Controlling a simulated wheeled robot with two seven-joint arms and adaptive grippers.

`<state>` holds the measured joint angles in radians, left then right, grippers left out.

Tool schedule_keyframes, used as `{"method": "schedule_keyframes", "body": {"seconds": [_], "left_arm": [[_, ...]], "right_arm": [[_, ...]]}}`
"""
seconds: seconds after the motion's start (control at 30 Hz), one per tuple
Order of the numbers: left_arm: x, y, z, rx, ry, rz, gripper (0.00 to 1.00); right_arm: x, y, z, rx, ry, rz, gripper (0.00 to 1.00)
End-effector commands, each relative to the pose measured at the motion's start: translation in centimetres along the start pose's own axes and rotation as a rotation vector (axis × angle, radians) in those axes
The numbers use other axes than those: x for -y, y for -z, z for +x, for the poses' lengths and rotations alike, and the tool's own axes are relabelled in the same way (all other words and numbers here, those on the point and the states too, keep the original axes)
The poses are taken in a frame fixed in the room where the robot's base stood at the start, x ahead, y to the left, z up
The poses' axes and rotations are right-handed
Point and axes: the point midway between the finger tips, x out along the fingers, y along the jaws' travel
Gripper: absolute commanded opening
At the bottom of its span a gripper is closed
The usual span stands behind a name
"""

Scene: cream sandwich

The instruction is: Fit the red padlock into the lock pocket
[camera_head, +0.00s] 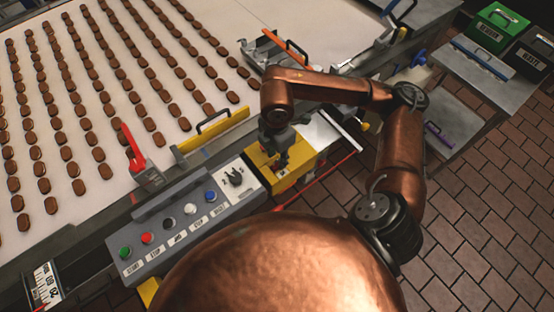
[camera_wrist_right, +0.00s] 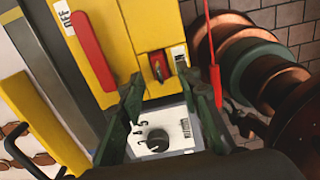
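My right gripper (camera_wrist_right: 163,88) is open, with its two dark fingers spread apart and nothing seen between them. In the head view the right gripper (camera_head: 276,152) points down over the yellow box (camera_head: 288,183). The wrist view shows that yellow box (camera_wrist_right: 134,20) with a long red handle (camera_wrist_right: 93,50) by an OFF label. A small red piece, perhaps the red padlock (camera_wrist_right: 157,66), sits in a dark recess on a raised yellow block (camera_wrist_right: 148,32), perhaps the lock pocket. How deep it sits I cannot tell. My left gripper is in neither view.
A grey control panel (camera_head: 150,262) with several coloured buttons adjoins the yellow box, with a white rotary-knob panel (camera_wrist_right: 176,128) beside it. A thin red rod (camera_wrist_right: 211,45) runs close to the right finger. A conveyor (camera_head: 165,25) carries rows of brown biscuits.

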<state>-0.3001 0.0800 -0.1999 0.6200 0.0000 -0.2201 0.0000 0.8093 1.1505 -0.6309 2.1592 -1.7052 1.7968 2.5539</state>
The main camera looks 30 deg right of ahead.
Motion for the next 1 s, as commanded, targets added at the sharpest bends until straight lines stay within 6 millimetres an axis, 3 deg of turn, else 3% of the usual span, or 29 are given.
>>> {"method": "schedule_keyframes", "body": {"seconds": [0.2, 0.43, 0.6, 1.0], "left_arm": [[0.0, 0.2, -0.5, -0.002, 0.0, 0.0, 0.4], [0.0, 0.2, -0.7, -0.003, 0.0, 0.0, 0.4], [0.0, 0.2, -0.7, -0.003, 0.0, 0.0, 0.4], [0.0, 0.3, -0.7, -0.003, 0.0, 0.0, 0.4]], "right_arm": [[-0.1, 0.0, -5.0, 0.001, -0.006, 0.0, 0.31], [-0.1, 0.0, -8.4, 0.001, -0.003, 0.0, 0.31], [0.0, 0.0, -9.2, 0.0, -0.001, 0.0, 0.31], [0.0, 0.0, -9.3, 0.0, 0.0, 0.0, 0.31]]}}
